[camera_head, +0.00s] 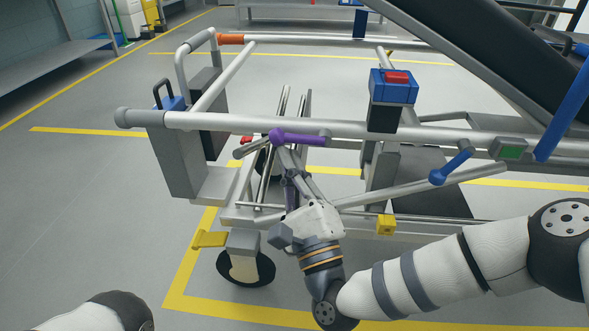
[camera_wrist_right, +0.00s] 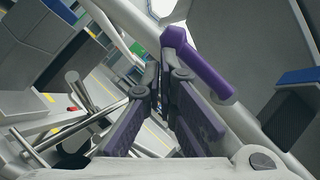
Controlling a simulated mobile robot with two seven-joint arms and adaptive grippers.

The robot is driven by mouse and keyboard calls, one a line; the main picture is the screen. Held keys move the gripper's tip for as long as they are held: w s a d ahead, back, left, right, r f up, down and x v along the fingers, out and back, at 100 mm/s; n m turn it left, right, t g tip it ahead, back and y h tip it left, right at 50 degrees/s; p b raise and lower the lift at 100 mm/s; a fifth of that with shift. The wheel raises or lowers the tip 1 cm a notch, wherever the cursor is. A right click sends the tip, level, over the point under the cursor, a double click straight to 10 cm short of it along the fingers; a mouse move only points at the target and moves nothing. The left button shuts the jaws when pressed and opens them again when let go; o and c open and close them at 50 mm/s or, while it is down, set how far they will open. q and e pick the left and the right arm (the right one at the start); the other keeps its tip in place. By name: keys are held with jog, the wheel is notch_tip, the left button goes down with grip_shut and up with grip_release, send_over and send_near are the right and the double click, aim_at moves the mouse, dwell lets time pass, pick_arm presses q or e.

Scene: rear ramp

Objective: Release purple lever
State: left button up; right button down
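The purple lever (camera_head: 302,138) sits on the near grey tube of the cart frame, its handle pointing right along the tube. In the right wrist view the purple lever (camera_wrist_right: 205,75) runs down to the right, beyond and right of the fingertips. My right gripper (camera_head: 283,158) points up from below, just under the lever's pivot end. In the wrist view the right gripper's fingers (camera_wrist_right: 160,78) come together at the tips with nothing seen between them. It looks apart from the lever, though exact depth is unclear. My left gripper is out of view; part of that arm shows at bottom left.
A blue box with a red top (camera_head: 393,85) stands on the frame right of the lever. A blue lever (camera_head: 451,167) and green button (camera_head: 510,148) are farther right. Thin metal rods (camera_head: 290,105) lie behind the lever. A caster (camera_head: 246,267) stands below.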

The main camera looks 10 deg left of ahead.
jog(key=shift+a+r, duration=0.25)
jog(key=shift+r, duration=0.1)
jog(key=shift+f, duration=0.1)
dwell(0.5)
